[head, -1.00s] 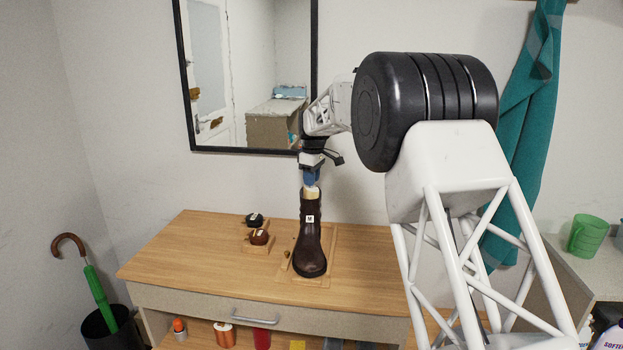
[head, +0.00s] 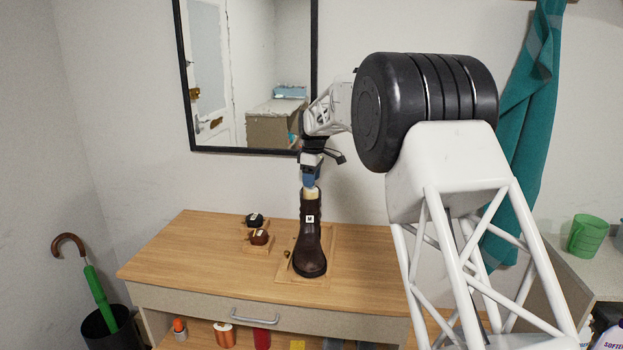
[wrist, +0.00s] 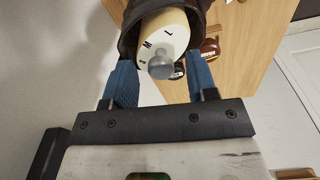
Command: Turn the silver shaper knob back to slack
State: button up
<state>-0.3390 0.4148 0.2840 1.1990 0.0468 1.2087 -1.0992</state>
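A dark brown boot (head: 309,240) stands upright on a wooden board on the table, with a label reading M on its shaft. A cream shaper top (head: 310,193) shows at its opening. In the head view my gripper (head: 310,182) points down just above the boot. The knob is hidden there.
Two small shoe-care items, one black (head: 254,220) and one brown (head: 259,237), stand left of the boot. A black-framed mirror (head: 250,75) hangs on the wall behind. The table (head: 185,255) is clear at left. An umbrella (head: 100,295) stands in a bin at far left.

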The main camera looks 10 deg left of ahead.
aim_at(314, 190)
jog(key=shift+d+r, duration=0.2)
jog(key=shift+r, duration=3.7)
jog(key=shift+s, duration=0.1)
jog(key=s+d+r+m, duration=0.2)
jog(key=s+d+m, duration=0.1)
jog(key=s+d, duration=0.6)
jog(key=s+d+r+m+t, duration=0.1)
jog(key=s+d+r+m, duration=0.2)
jog(key=s+d, duration=0.65)
jog(key=s+d+r+m, duration=0.25)
jog(key=s+d, duration=0.25)
jog(key=s, duration=0.8)
jog(key=s+d+f+m, duration=0.2)
jog(key=s+d+f, duration=0.1)
jog(key=s, duration=0.8)
jog(key=s+d+f+m+t, duration=0.1)
jog(key=s+d+f+m, duration=0.2)
jog(key=s+f, duration=0.3)
jog(key=s+d+f+m, duration=0.3)
jog(key=s+d+f, duration=0.1)
jog(key=s, duration=1.2)
jog(key=shift+d+f+h, duration=0.3)
jog(key=shift+f, duration=0.35)
